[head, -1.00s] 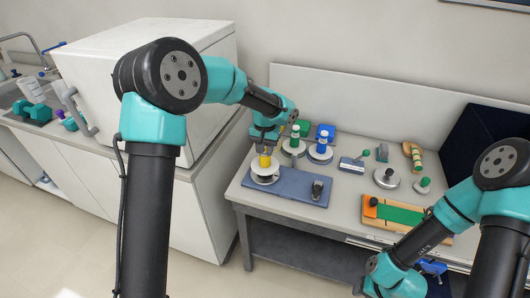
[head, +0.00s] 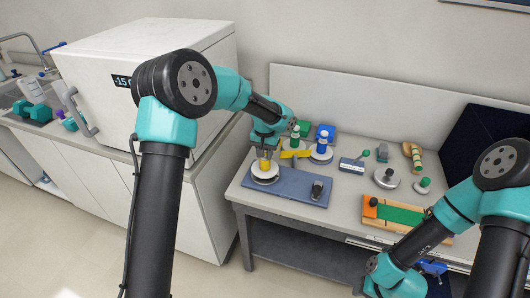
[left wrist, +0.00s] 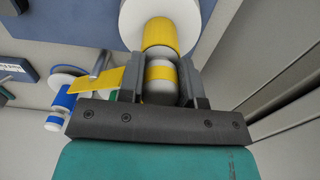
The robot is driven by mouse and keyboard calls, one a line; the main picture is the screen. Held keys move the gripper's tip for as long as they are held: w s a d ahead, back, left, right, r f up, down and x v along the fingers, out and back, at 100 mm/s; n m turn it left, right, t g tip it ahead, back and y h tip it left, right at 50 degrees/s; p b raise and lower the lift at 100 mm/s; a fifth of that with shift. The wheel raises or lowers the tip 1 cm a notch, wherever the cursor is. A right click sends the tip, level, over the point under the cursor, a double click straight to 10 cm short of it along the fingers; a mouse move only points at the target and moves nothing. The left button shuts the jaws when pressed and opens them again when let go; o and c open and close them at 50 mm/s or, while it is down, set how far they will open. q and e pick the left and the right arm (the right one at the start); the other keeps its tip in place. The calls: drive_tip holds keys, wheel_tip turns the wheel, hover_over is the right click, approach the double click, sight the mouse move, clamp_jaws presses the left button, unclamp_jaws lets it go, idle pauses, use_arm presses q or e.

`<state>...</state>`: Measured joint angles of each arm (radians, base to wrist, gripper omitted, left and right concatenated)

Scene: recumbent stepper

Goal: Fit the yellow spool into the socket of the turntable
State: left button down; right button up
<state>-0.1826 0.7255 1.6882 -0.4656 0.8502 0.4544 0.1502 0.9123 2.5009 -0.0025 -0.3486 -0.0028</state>
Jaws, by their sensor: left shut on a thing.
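The yellow spool (head: 264,163) has a yellow-banded stem and a wide white disc. My left gripper (head: 267,152) is shut on its stem from above; in the left wrist view the two fingers (left wrist: 160,85) stand either side of the white and yellow stem (left wrist: 159,73), with the white disc (left wrist: 185,12) beyond. The spool is upright over the turntable (head: 290,183) with its blue base. The socket is hidden under the disc, and I cannot tell whether the disc touches down. My right gripper (head: 362,286) is low at the bottom, far from the spool, its jaws unclear.
A green spool (head: 295,136) and a blue spool (head: 322,141) stand behind. A flat yellow piece (head: 297,154) is right of my left gripper; its support is unclear. A green-topped wooden board (head: 400,213) lies right. A large white cabinet (head: 120,65) stands left.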

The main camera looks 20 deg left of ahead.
use_arm(q)
drive_tip(key=shift+f, duration=0.1)
drive_tip(key=c, duration=0.8)
unclamp_jaws()
wheel_tip(320, 180, up, 12)
drive_tip(key=shift+r, duration=0.15)
